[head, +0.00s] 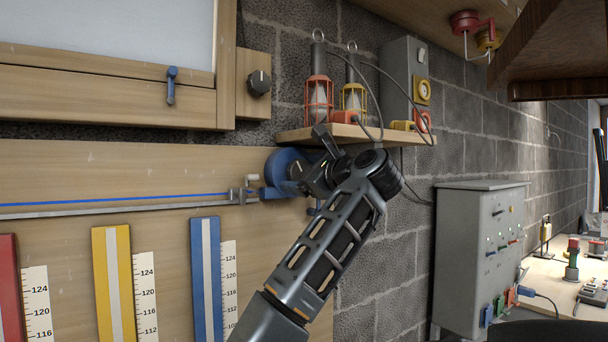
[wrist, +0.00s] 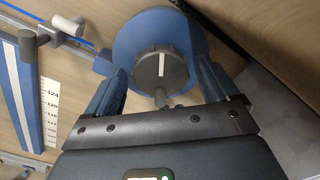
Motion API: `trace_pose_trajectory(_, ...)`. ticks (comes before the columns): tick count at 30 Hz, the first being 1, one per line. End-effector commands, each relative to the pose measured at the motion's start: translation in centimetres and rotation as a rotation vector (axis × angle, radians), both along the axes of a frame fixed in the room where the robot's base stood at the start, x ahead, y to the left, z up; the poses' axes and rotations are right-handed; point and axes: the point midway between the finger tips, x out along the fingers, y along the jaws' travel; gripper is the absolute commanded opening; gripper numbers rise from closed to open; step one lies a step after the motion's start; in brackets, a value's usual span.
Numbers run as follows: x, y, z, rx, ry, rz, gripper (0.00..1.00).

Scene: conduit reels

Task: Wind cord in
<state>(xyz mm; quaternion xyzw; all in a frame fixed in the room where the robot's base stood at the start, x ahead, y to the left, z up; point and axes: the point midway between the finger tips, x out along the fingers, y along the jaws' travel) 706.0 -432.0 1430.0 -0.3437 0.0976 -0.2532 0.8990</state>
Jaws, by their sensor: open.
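A blue reel (head: 281,163) is mounted on the wooden board, at the right end of a metal rail (head: 110,208). A blue cord (head: 130,200) runs along the rail from the left towards the reel. In the wrist view the reel (wrist: 150,24) carries a dark grey hub knob (wrist: 150,76) with a white line and a small peg at its lower edge. My gripper (wrist: 162,72) is open, with one blue-grey finger on each side of the knob. I cannot tell whether the fingers touch it. In the head view my arm hides part of the reel.
A wooden shelf (head: 365,135) with a red lamp (head: 318,93) and a yellow lamp (head: 353,98) juts out just above my wrist. Red, yellow and blue strips (head: 207,280) with scales hang below the rail. A grey cabinet (head: 463,260) stands on the right.

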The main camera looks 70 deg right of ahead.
Motion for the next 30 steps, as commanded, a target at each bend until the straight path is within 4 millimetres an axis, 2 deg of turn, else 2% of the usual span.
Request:
trace_pose_trajectory(15,-5.9,3.6,-0.1,-0.001,-0.001,-0.001,0.88)
trace_pose_trajectory(20,-6.5,4.0,-0.1,0.0,0.001,-0.001,0.88)
trace_pose_trajectory(30,-6.5,3.9,-0.1,-0.019,0.012,-0.004,0.88)
